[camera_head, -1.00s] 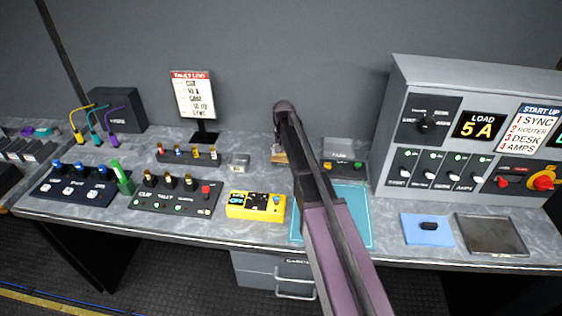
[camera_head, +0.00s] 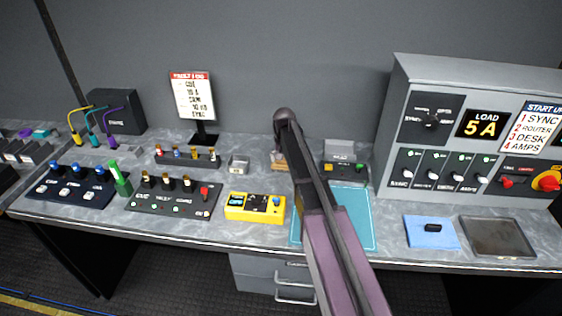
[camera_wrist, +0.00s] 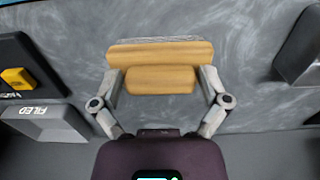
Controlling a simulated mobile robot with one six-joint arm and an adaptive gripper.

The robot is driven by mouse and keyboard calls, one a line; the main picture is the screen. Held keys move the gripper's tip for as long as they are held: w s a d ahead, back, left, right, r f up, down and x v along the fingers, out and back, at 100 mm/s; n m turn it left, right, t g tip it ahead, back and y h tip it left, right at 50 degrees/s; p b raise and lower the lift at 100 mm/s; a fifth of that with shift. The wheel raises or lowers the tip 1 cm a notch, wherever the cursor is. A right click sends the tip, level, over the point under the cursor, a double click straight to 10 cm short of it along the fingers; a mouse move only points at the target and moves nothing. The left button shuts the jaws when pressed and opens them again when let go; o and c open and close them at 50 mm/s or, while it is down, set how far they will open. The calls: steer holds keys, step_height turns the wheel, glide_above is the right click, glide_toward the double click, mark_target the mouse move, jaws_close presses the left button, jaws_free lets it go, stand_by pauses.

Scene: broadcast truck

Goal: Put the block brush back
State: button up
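The block brush (camera_wrist: 160,52) is wooden, with a wide back, a shorter handle block and a thin pale strip along its far edge in the wrist view. My gripper (camera_wrist: 161,80) has one finger at each end of the handle block, close against it, and looks shut on it. In the head view the brush (camera_head: 279,162) shows low at the back middle of the desk, partly hidden by my arm. I cannot tell whether it touches the desk top.
A teal mat (camera_head: 355,215) lies in front, partly behind my arm. A yellow meter (camera_head: 255,207) and small grey box (camera_head: 238,165) stand left. A dark box with a grey label block (camera_head: 340,150) is close right. A blue pad (camera_head: 430,240) and grey tray (camera_head: 497,252) lie farther right.

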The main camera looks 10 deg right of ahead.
mark_target(284, 159)
steer(key=shift+r, duration=0.15)
stand_by(0.3)
step_height(284, 159, up, 12)
steer(key=p, duration=1.2)
stand_by(0.6)
steer(key=s+n, duration=0.3)
steer(key=s, duration=2.6)
steer(key=shift+a+n, duration=0.3)
steer(key=shift+a, duration=0.05)
steer(key=shift+s, duration=0.1)
